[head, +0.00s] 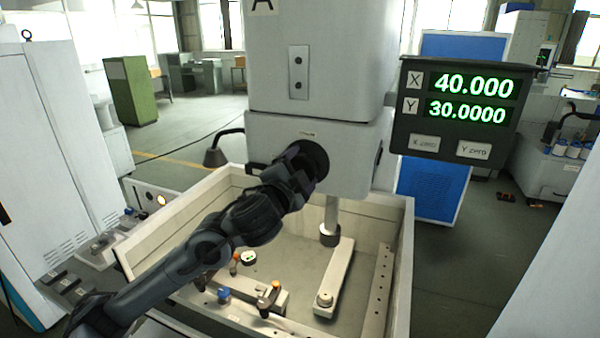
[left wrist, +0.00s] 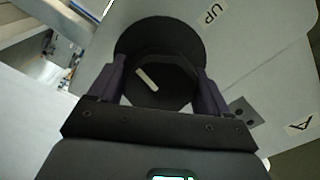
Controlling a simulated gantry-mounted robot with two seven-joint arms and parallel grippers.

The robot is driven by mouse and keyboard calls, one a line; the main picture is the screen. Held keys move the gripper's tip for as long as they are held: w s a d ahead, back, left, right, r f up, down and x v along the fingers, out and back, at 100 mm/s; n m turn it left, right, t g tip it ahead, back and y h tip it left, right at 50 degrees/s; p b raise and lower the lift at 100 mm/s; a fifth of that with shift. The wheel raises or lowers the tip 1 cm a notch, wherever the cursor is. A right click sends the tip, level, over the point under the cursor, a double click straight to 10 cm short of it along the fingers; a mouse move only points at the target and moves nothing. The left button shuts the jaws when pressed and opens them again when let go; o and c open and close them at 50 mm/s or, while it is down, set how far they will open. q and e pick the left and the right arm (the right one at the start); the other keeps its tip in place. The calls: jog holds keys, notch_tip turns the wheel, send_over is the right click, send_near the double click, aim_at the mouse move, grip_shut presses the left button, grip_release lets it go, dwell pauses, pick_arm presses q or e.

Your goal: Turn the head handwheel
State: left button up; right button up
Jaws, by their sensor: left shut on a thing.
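The head handwheel (head: 319,155) is a round black wheel on the front of the light grey machine head (head: 350,140). My left gripper (head: 299,164) reaches up to it from the lower left and covers much of it. In the left wrist view the handwheel (left wrist: 155,32) shows a wide dark disc and a smaller raised part with a white mark (left wrist: 147,79). The two fingers of my left gripper (left wrist: 160,82) are shut on that raised part, one on each side. An "UP" label (left wrist: 211,16) is beside the wheel. My right gripper is not in view.
A work tank (head: 402,240) with pale walls lies below the head, holding a long plate (head: 337,272), clamps and small fittings. A bent black arm with a cone (head: 216,157) stands left of the head.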

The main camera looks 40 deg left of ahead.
pick_arm(q)
jog(key=m+b, duration=0.1)
jog(key=m, duration=0.4)
jog(key=shift+m, duration=0.8)
jog(key=o, duration=1)
jog(key=shift+s, duration=0.1)
jog(key=shift+p+v, duration=1.55)
jog(key=shift+v, duration=3.8)
